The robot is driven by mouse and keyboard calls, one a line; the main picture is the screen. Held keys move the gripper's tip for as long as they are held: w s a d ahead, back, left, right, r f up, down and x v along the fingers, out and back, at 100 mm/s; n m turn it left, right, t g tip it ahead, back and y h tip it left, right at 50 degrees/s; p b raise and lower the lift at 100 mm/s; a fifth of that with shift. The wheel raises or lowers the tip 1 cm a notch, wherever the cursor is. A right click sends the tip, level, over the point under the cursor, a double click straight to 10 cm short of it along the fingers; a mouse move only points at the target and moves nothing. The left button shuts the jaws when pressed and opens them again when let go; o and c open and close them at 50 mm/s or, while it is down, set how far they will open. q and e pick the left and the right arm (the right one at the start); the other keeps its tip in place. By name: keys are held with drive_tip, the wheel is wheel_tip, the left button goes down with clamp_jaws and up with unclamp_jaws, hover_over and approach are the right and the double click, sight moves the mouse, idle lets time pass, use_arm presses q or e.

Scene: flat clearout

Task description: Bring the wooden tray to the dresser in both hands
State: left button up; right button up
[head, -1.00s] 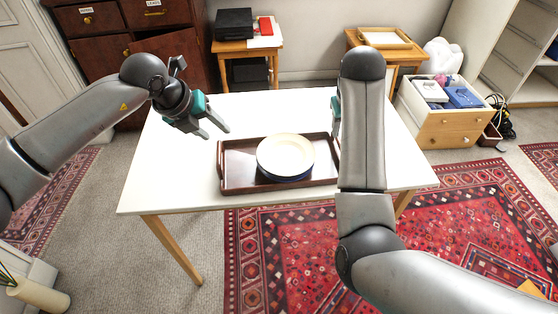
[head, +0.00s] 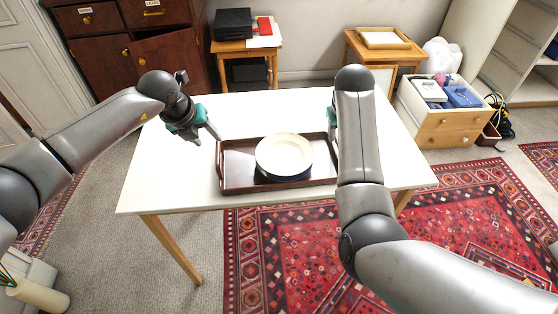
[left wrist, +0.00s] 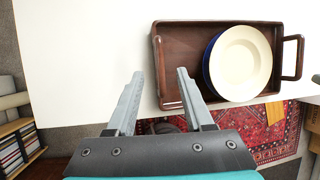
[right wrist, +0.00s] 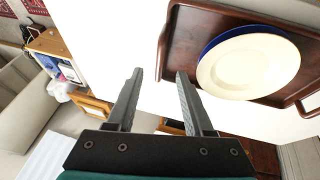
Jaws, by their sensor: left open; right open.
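The dark brown wooden tray (head: 230,172) lies flat on the white table (head: 165,180), with a handle at each end. Cream plates (head: 284,154) over a blue-sided dish sit in it. The tray also shows in the left wrist view (left wrist: 171,70) and right wrist view (right wrist: 182,48). My left gripper (head: 206,136) is open and empty, above the table just off the tray's left end. My right gripper (right wrist: 158,75) is open and empty near the tray's right end; in the head view my forearm mostly hides it. A dark wooden dresser (head: 100,45) stands at the back left.
A small side table (head: 228,45) with a black box and a red item stands behind. Another small table (head: 372,52) holds a framed tray. An open drawer unit (head: 445,125) with boxes stands at right. Patterned rugs lie on the floor. The white table's left part is clear.

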sight(217, 147)
use_arm(q)
drive_tip(key=shift+x, duration=4.5)
use_arm(e)
drive_tip(key=shift+x, duration=4.5)
use_arm(q)
clamp_jaws()
use_arm(e)
clamp_jaws()
use_arm(q)
drive_tip(key=shift+w+r, duration=0.15)
drive_tip(key=shift+r, duration=0.05)
use_arm(e)
drive_tip(key=shift+w+r, duration=0.1)
drive_tip(key=shift+r, duration=0.1)
